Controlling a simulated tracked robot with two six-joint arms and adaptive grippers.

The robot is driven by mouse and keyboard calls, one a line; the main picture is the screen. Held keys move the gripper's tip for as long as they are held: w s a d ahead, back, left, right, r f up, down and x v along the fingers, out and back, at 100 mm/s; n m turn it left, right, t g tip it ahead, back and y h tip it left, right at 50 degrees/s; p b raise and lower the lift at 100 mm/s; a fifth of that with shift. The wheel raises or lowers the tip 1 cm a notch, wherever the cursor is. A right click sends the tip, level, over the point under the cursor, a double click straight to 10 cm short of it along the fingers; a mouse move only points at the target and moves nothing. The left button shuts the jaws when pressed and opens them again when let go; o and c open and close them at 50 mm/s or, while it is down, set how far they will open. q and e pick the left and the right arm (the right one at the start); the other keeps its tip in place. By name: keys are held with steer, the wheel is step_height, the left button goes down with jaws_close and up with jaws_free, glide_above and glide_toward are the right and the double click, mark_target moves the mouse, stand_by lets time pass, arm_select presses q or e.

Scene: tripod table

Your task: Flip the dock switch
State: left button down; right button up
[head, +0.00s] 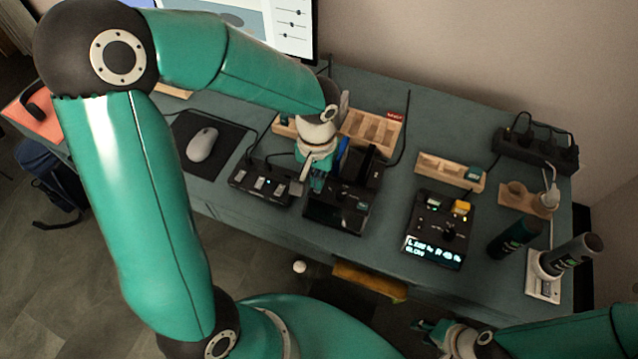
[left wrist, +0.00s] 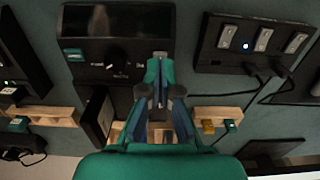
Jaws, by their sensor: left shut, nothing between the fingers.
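The dock is a black box on the table. It shows in the head view (head: 337,213) and in the left wrist view (left wrist: 122,23), with a dark display strip, a knob and small controls on its panel. My left gripper (head: 317,187) is shut and empty, pointing down over the dock. In the left wrist view its fingertips (left wrist: 160,60) overlap the panel edge to the right of the knob. I cannot tell whether they touch it. The fingers hide part of the panel, and the switch is not clear. My right gripper (head: 428,328) is low near the front; its jaw state is unclear.
A black switch box (head: 262,184) with several pale rockers stands left of the dock. A lit device (head: 437,232) stands to its right. Wooden trays (head: 371,130) lie behind it. Cables cross the table.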

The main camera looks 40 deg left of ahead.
arm_select(q)
steer(key=shift+f+b, duration=0.95)
steer(key=shift+f, duration=0.1)
steer(key=shift+r, duration=0.1)
steer(key=shift+r+p, duration=2.6)
steer(key=shift+r, duration=0.9)
steer(key=shift+f, duration=0.1)
